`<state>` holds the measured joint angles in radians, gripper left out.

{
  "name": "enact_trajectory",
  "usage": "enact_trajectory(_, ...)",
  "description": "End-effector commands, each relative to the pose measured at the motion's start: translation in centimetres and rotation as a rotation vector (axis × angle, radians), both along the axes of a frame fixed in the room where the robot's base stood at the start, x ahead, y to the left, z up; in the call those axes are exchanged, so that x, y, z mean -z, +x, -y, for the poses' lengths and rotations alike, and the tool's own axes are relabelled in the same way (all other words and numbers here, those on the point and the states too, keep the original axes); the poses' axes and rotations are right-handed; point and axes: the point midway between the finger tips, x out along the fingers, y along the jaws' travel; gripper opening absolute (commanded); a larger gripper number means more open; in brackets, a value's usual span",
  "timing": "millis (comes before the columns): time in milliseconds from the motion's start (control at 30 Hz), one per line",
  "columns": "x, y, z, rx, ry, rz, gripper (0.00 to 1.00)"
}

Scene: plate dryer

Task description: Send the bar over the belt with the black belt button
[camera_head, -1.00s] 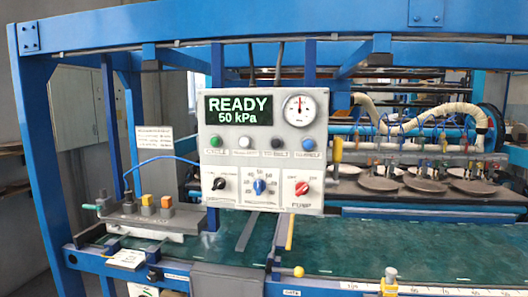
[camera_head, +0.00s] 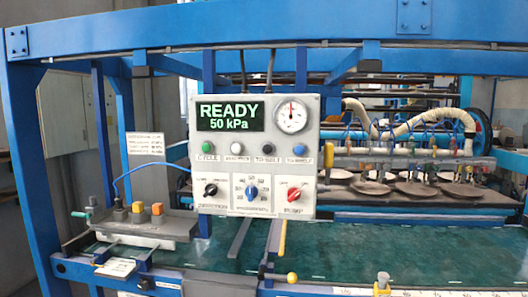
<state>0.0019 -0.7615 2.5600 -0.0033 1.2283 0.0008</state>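The grey control panel (camera_head: 222,172) hangs over the teal belt (camera_head: 345,259), with its face towards me. Its black belt button (camera_head: 268,147), labelled as to-belt, sits in the button row between a white button (camera_head: 236,147) and a blue button (camera_head: 299,148). A green button (camera_head: 208,146) is at the left end. The display (camera_head: 229,113) reads READY, 50 kPa. The bar (camera_head: 395,151), with hoses and several suction fittings, is at the right behind the panel, over plates (camera_head: 415,189) on a shelf rather than over the belt. My gripper is not in view.
A gauge (camera_head: 292,115) is at the top right of the panel. Blue frame posts (camera_head: 38,170) and a top beam (camera_head: 300,28) surround the machine.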

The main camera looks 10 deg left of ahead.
Motion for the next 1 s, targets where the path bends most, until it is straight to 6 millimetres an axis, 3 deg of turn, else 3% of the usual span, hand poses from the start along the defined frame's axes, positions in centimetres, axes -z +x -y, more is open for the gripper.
enact_trajectory(400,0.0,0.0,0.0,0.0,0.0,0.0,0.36)
enact_trajectory(433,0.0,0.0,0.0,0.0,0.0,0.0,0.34)
enact_trajectory(567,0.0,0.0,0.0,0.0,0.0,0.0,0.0)
enact_trajectory(1000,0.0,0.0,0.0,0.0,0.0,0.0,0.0)
